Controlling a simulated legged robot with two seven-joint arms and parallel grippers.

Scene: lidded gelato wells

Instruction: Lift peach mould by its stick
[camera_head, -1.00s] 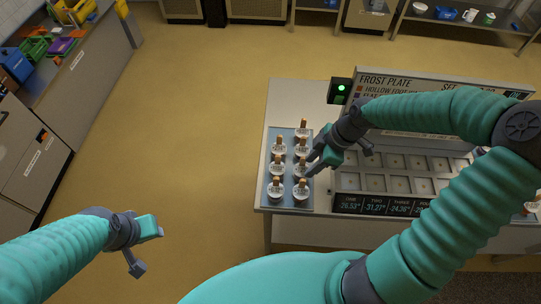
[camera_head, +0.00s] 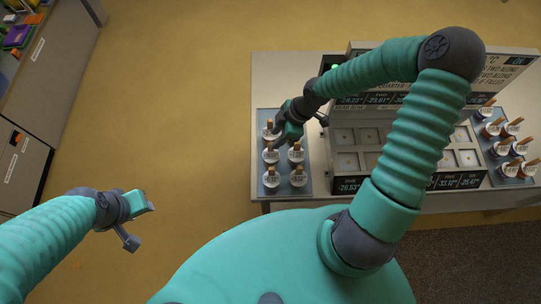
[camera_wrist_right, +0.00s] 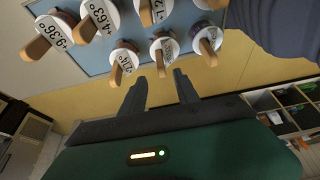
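Several white-lidded moulds with upright wooden sticks stand on a blue tray (camera_head: 283,190) at the left of the table. I cannot tell which is the peach one; the lid labels visible up close give temperatures. My right gripper (camera_head: 290,132) is above the back of this tray and hides part of it. In the right wrist view its two dark fingers (camera_wrist_right: 160,88) are apart with nothing held. A mould with a stick (camera_wrist_right: 164,50) lies just beyond the gap between them, not gripped. My left gripper (camera_head: 142,222) is open and empty, away from the table at lower left.
A frost plate unit (camera_head: 347,184) with square wells and a temperature display stands right of the tray. A second tray of stick moulds (camera_head: 510,150) is at the table's right end. A cabinet (camera_head: 50,85) stands at far left; open floor lies between.

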